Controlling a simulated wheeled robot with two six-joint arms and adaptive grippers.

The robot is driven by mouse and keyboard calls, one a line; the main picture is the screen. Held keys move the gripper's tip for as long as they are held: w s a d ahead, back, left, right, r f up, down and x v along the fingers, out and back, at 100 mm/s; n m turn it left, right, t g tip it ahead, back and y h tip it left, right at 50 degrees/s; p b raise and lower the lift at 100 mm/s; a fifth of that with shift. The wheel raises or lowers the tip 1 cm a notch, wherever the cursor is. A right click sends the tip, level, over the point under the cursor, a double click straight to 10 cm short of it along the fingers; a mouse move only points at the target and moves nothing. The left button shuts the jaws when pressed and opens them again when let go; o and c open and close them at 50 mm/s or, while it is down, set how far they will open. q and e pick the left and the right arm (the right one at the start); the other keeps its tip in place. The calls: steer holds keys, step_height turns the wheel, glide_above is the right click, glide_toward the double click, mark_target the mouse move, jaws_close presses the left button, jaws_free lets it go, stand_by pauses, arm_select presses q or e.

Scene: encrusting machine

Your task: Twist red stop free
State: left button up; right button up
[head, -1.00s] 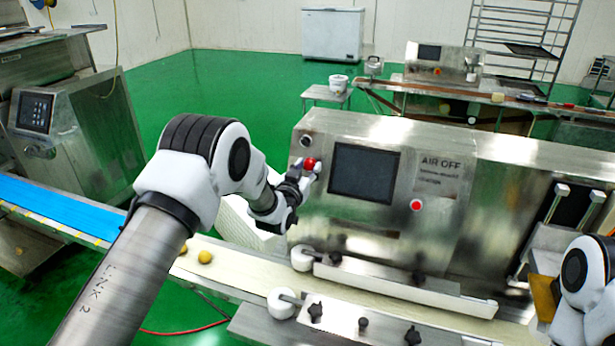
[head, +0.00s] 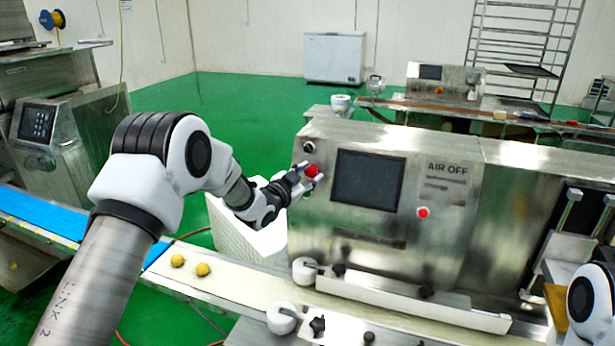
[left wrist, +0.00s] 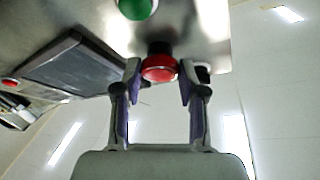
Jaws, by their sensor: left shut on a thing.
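The red stop (head: 312,171) is a round red knob on the left part of the steel machine's front panel, left of the dark screen. It also shows in the left wrist view (left wrist: 159,69), on a dark base against the panel. My left gripper (head: 308,173) is shut on the red stop, with one finger on each side of it; both fingers show in the left wrist view (left wrist: 160,73). Part of my right arm shows at the right edge of the head view, but its gripper is out of view.
A dark screen (head: 367,180) and a second red button (head: 423,212) are on the same panel. A green button (left wrist: 137,8) is close to the red stop. Below runs a pale conveyor (head: 250,289) with two dough balls (head: 202,269). A white crate (head: 235,232) stands behind my left forearm.

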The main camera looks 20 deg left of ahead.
arm_select(q)
steer(key=o, duration=1.1)
steer(key=shift+w, duration=0.15)
steer(key=shift+o, duration=0.2)
steer(key=shift+w+f, duration=0.25)
steer(key=shift+s+r, duration=0.1)
steer(key=shift+s, duration=0.15)
steer(key=v, duration=1.1)
steer(key=shift+s, duration=0.25)
